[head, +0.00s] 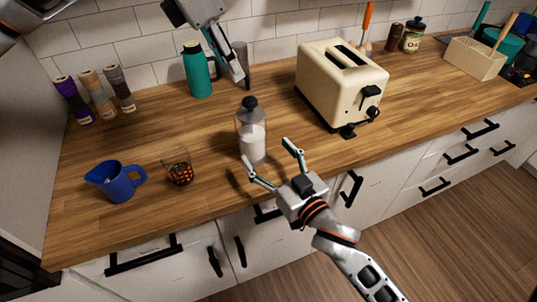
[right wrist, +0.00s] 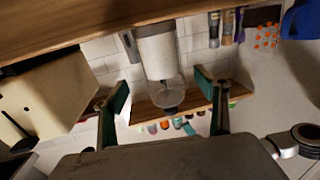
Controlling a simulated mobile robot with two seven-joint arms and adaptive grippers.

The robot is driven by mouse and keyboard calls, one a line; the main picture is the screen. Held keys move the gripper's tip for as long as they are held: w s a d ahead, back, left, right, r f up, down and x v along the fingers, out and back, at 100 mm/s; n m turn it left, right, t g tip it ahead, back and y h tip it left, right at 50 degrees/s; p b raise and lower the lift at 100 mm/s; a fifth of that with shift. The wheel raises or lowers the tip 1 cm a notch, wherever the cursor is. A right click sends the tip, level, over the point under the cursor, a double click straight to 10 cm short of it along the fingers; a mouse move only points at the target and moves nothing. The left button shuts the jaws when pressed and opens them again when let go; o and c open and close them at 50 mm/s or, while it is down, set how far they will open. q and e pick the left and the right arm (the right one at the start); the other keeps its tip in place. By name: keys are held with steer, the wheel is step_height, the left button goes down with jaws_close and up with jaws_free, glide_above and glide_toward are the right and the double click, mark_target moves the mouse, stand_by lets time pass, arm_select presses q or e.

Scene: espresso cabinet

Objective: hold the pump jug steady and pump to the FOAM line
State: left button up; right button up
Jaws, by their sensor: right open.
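The pump jug (head: 252,138) stands upright on the wooden counter, clear-walled with white contents and a black pump head (head: 249,103) on top. No FOAM line is readable. My right gripper (head: 267,153) is open in front of the jug, fingers spread, not closed on it. In the right wrist view the jug (right wrist: 159,55) appears upside down beyond and between the open fingertips (right wrist: 160,90). My left gripper (head: 240,80) points down above and behind the jug, its fingers close together and empty, apart from the pump head.
A blue pitcher (head: 117,184) and a glass with dark and orange contents (head: 179,168) stand left of the jug. A cream toaster (head: 340,85) is at right. A teal bottle (head: 198,72) stands behind. The counter's front edge is close to my right gripper.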

mark_target(252, 137)
steer(key=shift+w+a, duration=0.2)
steer(key=shift+a, duration=0.1)
steer(key=shift+x, duration=3.6)
steer(key=shift+c, duration=0.4)
